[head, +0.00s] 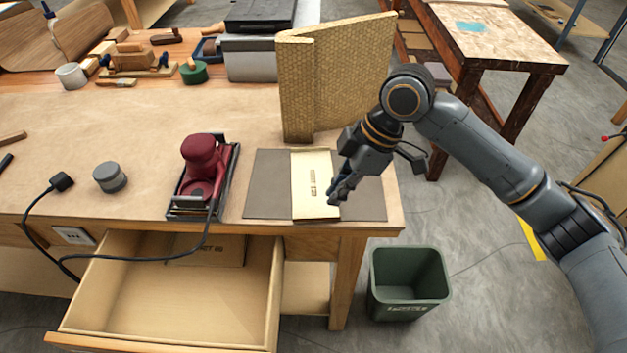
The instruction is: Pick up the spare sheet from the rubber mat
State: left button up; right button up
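The spare sheet (312,180) is a pale tan rectangle with small dark print on it. It lies lengthwise on the dark grey rubber mat (267,185) near the bench's right front corner. My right gripper (335,198) points down and left at the sheet's right edge, close to its front end. Its fingers cover a little of that edge. I cannot tell whether they touch the sheet or how far apart they are. My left gripper is not in view.
A tan patterned panel block (345,75) stands upright behind the mat. A red sander (203,165) with a dark cord sits left of the mat. An open drawer (150,320) juts out below. A green bin (408,283) stands on the floor at right.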

aim_at(318, 217)
jog(key=shift+p+x, duration=0.45)
jog(key=shift+x, duration=3.05)
grip_shut()
jog(key=shift+r, duration=0.1)
